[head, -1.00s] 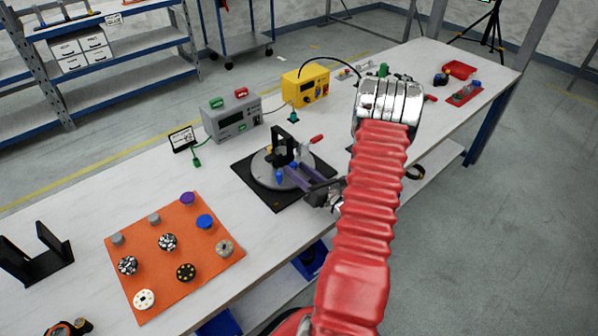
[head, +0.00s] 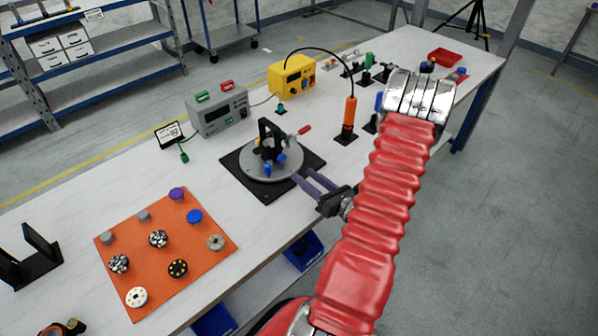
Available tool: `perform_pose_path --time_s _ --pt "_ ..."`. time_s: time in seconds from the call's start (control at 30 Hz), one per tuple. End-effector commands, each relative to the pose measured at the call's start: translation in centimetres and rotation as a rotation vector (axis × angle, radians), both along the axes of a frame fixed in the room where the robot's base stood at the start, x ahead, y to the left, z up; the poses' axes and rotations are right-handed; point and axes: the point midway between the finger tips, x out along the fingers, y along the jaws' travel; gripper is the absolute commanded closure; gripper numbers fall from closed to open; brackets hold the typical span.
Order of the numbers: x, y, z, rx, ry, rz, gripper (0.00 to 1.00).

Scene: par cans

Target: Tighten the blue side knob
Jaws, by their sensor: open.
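A black upright bracket (head: 265,132) stands on a round grey plate (head: 256,171) over a black square mat (head: 240,184). Blue knobs show low on its near side, one at the right (head: 283,158) and one lower left (head: 268,170); I cannot tell which is the side knob or how tight either is. A red-handled clamp (head: 304,130) is at the plate's right rear. My gripper (head: 307,177) has two purple-grey fingers, spread apart and empty. They point at the plate from its near right edge, apart from the knobs.
An orange mat (head: 200,262) with several knobs and discs lies at the left. Behind are a grey meter box (head: 220,110) and a yellow unit (head: 292,76). An orange-handled tool (head: 349,115) stands upright right of the plate, near my arm.

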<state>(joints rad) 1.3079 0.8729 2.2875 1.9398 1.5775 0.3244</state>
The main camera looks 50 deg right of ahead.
Motion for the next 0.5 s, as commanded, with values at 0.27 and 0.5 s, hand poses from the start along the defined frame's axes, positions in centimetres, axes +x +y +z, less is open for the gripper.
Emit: perform_pose_path --time_s 0.27,0.5 --pt "-3.4 0.3 0.0 0.0 0.0 -0.003 0.57" --pt "-4.6 0.5 0.0 0.0 0.0 0.0 0.57"
